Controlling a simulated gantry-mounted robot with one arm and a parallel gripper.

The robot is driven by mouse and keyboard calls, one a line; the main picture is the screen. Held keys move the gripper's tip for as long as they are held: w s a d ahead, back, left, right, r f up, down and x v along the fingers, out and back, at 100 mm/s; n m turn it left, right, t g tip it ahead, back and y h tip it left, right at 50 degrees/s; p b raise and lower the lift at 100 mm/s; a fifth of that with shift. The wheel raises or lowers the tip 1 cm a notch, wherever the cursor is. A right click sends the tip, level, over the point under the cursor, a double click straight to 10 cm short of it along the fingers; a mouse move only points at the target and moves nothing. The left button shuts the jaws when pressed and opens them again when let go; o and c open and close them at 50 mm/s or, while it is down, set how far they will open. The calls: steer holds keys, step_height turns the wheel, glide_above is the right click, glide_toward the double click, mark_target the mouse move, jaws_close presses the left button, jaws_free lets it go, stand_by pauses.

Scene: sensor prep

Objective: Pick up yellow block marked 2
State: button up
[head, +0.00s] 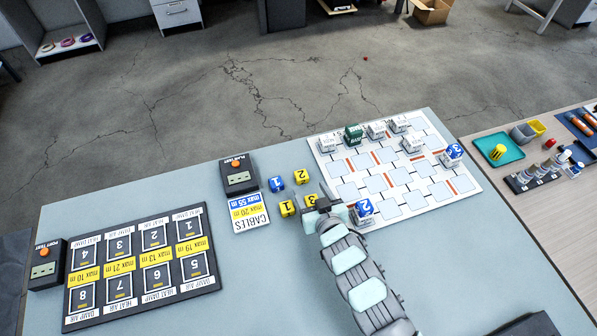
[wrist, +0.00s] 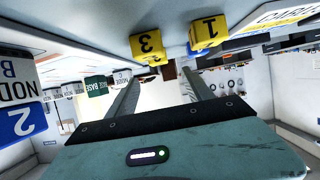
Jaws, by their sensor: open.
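The yellow block marked 2 (head: 301,176) stands on the blue-grey table in the head view, behind the other yellow blocks and right of a blue block marked 1 (head: 276,184). I cannot make it out in the wrist view. My gripper (head: 322,203) is low over the table, just right of the yellow block marked 3 (head: 311,200). In the wrist view my gripper (wrist: 160,78) has its two fingers apart, with nothing held between them. The block marked 3 (wrist: 147,46) and the yellow block marked 1 (wrist: 207,31) show above the fingers there.
A white board (head: 405,203) with white, green and blue blocks lies to the right. A blue block marked 2 (head: 364,208) is close beside my arm. A cables card (head: 250,212) and a port tester (head: 238,175) lie left of the blocks. A dark numbered panel (head: 72,313) fills the left.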

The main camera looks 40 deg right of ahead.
mark_target(301, 174)
steer(key=b+x, duration=0.1)
steer(key=x, duration=0.3)
steer(key=shift+w+f, duration=0.15)
steer(key=shift+f, duration=0.1)
steer(key=shift+b+x, duration=0.9)
steer(key=shift+x, duration=1.4)
steer(key=shift+d+r, duration=0.1)
steer(key=shift+c, duration=0.3)
jaws_close()
